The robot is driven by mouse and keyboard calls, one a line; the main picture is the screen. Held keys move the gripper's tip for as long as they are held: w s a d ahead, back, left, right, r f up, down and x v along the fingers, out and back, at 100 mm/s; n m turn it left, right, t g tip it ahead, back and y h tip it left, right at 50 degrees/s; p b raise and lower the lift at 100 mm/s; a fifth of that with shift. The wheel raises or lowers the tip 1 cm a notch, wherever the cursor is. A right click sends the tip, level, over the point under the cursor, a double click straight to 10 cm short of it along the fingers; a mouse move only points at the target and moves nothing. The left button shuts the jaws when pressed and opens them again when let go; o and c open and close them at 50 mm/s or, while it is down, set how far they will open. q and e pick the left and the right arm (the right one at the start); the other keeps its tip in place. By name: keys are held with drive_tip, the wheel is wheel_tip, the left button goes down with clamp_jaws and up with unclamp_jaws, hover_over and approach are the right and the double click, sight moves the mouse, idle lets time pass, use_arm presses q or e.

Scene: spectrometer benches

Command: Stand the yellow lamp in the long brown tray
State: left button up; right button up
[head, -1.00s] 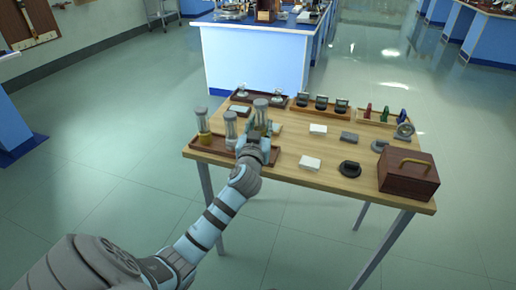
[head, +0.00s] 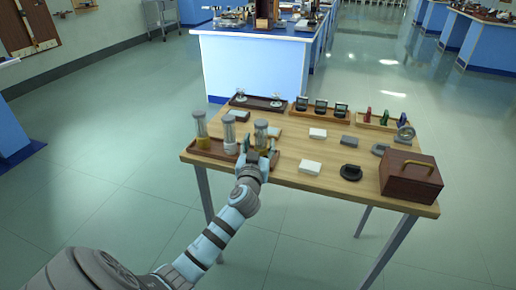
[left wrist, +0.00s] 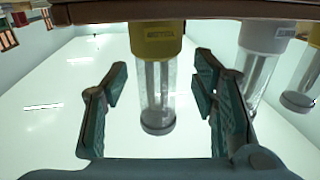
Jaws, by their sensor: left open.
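The yellow lamp (head: 260,132), a clear tube with a grey cap and yellow base, stands upright at the right part of the long brown tray (head: 205,153). In the upside-down left wrist view the lamp (left wrist: 157,85) hangs base-up from the tray edge (left wrist: 100,11), its label too small to read surely. My left gripper (head: 256,153) is open at the tray's front. In its wrist view the fingers of the gripper (left wrist: 160,95) are spread either side of the lamp, with gaps. My right gripper is not in view.
A white-based lamp (head: 229,133) and another lamp (head: 200,128) stand to the left in the same tray. White block (head: 310,167), black round piece (head: 350,172) and dark box (head: 408,182) lie to the right. Trays with small pieces line the back (head: 258,103).

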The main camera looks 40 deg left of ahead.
use_arm(q)
drive_tip(key=p+v, duration=0.1)
drive_tip(key=v, duration=1.1)
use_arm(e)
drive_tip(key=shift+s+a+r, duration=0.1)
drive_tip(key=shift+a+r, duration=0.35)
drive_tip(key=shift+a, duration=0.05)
use_arm(q)
drive_tip(key=shift+w, duration=0.1)
drive_tip(key=s+d+f+m+g+h, duration=0.1)
drive_tip(key=s+f+m+g+h, duration=0.2)
drive_tip(key=f, duration=0.9)
drive_tip(key=s+d+f+g+h, duration=0.15)
drive_tip(key=s+f, duration=0.35)
drive_tip(key=f, duration=0.7)
drive_tip(key=s+d+f+m+g+h, duration=0.15)
drive_tip(key=s+f+g, duration=0.25)
drive_tip(key=f, duration=0.9)
drive_tip(key=s+d+f+g, duration=0.1)
drive_tip(key=s+f, duration=0.3)
drive_tip(key=s, duration=0.5)
drive_tip(key=s+d+f+m+g+h, duration=0.1)
drive_tip(key=s+f+g, duration=0.2)
drive_tip(key=s, duration=0.6)
drive_tip(key=s+d+f+g, duration=0.2)
drive_tip(key=s+f, duration=0.5)
drive_tip(key=s, duration=0.3)
drive_tip(key=shift+h, duration=0.3)
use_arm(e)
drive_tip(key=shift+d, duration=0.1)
